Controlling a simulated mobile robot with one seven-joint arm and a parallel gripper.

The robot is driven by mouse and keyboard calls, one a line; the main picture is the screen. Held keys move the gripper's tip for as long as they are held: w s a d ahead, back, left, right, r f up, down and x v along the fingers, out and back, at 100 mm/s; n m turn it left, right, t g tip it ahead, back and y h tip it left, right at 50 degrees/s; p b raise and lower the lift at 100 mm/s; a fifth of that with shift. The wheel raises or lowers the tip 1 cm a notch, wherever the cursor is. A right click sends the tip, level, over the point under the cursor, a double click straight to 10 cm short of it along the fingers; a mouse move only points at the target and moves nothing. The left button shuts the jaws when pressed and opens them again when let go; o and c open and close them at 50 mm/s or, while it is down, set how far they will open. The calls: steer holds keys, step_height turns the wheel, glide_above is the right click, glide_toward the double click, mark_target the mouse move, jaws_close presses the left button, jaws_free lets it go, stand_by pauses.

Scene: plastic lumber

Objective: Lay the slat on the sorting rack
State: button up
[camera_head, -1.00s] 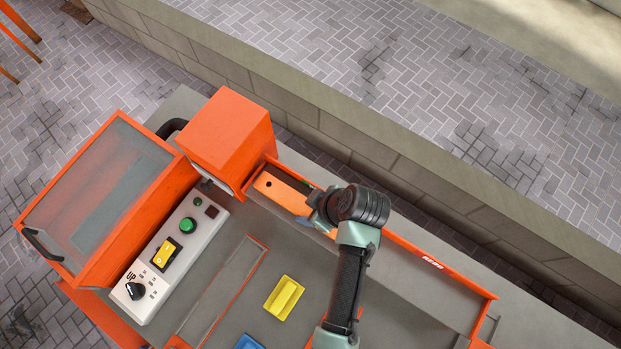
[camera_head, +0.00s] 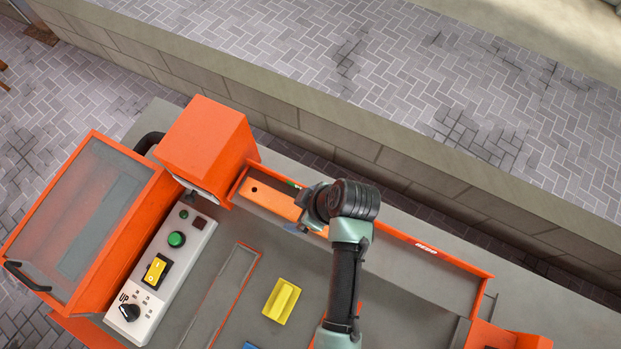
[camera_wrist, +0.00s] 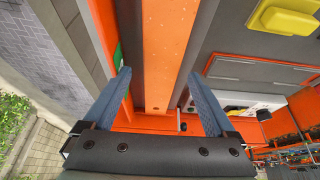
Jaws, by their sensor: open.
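The slat is a flat orange strip (camera_head: 268,198) with a dark hole near its end. It lies along the orange fence of the machine bed. In the wrist view the slat (camera_wrist: 164,45) runs lengthwise between my two blue-grey fingers. My gripper (camera_head: 304,208) is over the slat in the head view and hides part of it. In the wrist view my gripper (camera_wrist: 160,75) is open, with a fingertip on each side of the slat and gaps showing. I cannot make out a sorting rack for certain.
The orange fence (camera_head: 425,248) runs beside the slat. An orange box housing (camera_head: 208,145) stands at its left end. A control panel (camera_head: 165,270), a yellow block (camera_head: 281,300) and a clear-lidded orange cover (camera_head: 85,225) are nearby. A low wall (camera_head: 330,130) runs behind.

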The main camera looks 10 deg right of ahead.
steer(key=b+v, duration=0.1)
steer(key=v, duration=1.1)
steer(key=shift+s, duration=0.1)
steer(key=w+d+r+m+t+h+b, duration=0.1)
steer(key=w+r+m+t+h+b, duration=0.15)
steer(key=w+r+t, duration=0.6)
steer(key=w+r+m+t+h, duration=0.1)
steer(key=w+r+m+t, duration=0.1)
steer(key=w+r, duration=0.5)
steer(key=w+r+m+t, duration=0.1)
steer(key=w+r+t, duration=0.15)
steer(key=r, duration=0.95)
steer(key=s+a+r+m+t, duration=0.1)
steer(key=s+a+r+t, duration=0.1)
steer(key=r, duration=0.7)
steer(key=s+a+r+m+t+b, duration=0.1)
steer(key=s+r+t, duration=0.3)
steer(key=r, duration=0.5)
steer(key=s+a+r+m+t+b, duration=0.1)
steer(key=s+a+r+m+t, duration=0.2)
steer(key=r, duration=0.7)
steer(key=s+t, duration=0.1)
steer(key=t, duration=0.1)
steer(key=shift+t, duration=0.3)
steer(key=shift+a, duration=0.15)
